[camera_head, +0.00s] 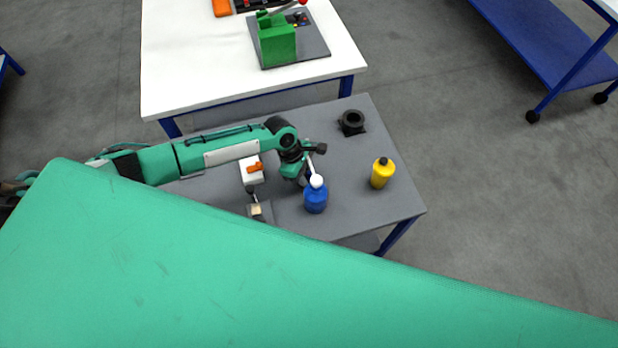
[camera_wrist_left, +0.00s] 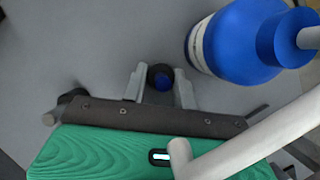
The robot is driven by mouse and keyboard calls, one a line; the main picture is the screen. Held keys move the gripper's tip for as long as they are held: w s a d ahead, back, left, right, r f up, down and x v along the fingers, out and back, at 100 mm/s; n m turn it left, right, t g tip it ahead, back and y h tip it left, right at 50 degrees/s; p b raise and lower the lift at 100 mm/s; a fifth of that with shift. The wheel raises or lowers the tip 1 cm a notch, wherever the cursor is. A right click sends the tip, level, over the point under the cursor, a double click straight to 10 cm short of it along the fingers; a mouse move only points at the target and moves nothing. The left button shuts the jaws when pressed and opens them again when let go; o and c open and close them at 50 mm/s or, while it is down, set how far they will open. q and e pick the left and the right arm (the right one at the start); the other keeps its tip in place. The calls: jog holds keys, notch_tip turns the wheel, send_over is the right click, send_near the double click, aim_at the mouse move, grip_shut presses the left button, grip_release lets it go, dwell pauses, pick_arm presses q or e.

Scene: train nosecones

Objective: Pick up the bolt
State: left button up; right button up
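In the left wrist view a small round dark piece with a blue centre, which looks like the bolt (camera_wrist_left: 160,77), is between the two grey fingertips of my left gripper (camera_wrist_left: 160,90). The fingers are apart, one on each side of it. I cannot tell whether they press on it or only surround it. In the head view my left gripper (camera_head: 301,178) points down at the grey table, just left of the blue bottle. The bolt cannot be made out there. My right gripper is not in view.
A blue bottle (camera_head: 316,198) with a white spout stands close to my left gripper; its spout crosses the wrist view. A yellow bottle (camera_head: 382,173) and a black ring-shaped part (camera_head: 351,122) stand on the grey table (camera_head: 350,213). A white table (camera_head: 200,60) holds a green fixture (camera_head: 277,45).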

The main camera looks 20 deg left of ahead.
pick_arm(q)
jog(key=shift+c, duration=1)
jog(key=shift+r, duration=0.1)
